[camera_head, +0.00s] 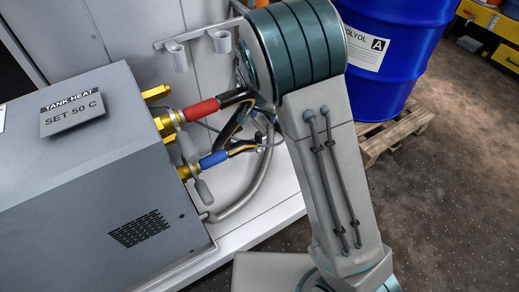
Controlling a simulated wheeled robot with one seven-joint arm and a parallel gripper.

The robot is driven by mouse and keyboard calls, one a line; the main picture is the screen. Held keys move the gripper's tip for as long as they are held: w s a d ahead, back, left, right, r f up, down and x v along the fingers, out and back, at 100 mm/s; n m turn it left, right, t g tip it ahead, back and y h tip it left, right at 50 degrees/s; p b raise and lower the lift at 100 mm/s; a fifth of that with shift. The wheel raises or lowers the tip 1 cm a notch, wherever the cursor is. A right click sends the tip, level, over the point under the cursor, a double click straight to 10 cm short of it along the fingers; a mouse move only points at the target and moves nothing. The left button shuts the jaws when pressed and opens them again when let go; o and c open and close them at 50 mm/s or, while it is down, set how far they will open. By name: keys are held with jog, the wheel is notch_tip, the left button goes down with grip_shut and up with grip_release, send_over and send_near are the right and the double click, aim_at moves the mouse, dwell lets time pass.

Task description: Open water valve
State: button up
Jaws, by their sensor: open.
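On the right side of a grey heater box (95,185) are several brass fittings. A red-sleeved hose coupling (202,110) joins an upper brass fitting (168,122). A blue-sleeved coupling (213,160) joins a lower brass fitting (184,172). Small grey lever-like parts, one by the lower fitting (203,191), hang beside the fittings; I cannot tell which is the water valve or its position. Dark hoses run right from both couplings and pass behind my arm. My arm stands right of the fittings. I cannot make out my gripper.
A sign on the box (72,112) reads "TANK HEAT SET 50 C". A grey bracket with cup-like holders (220,42) is above the couplings. A blue drum (400,80) stands on a wooden pallet (395,133) at the right. Floor at the lower right is clear.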

jog(key=b, duration=0.2)
send_near(259, 138)
jog(key=shift+t+h, duration=0.3)
jog(key=b+x, duration=0.1)
jog(key=x, duration=0.3)
jog(key=b+x, duration=0.2)
jog(key=x, duration=0.2)
jog(key=a+b+x, duration=0.1)
jog(key=x, duration=0.4)
jog(key=shift+w, duration=0.3)
grip_shut()
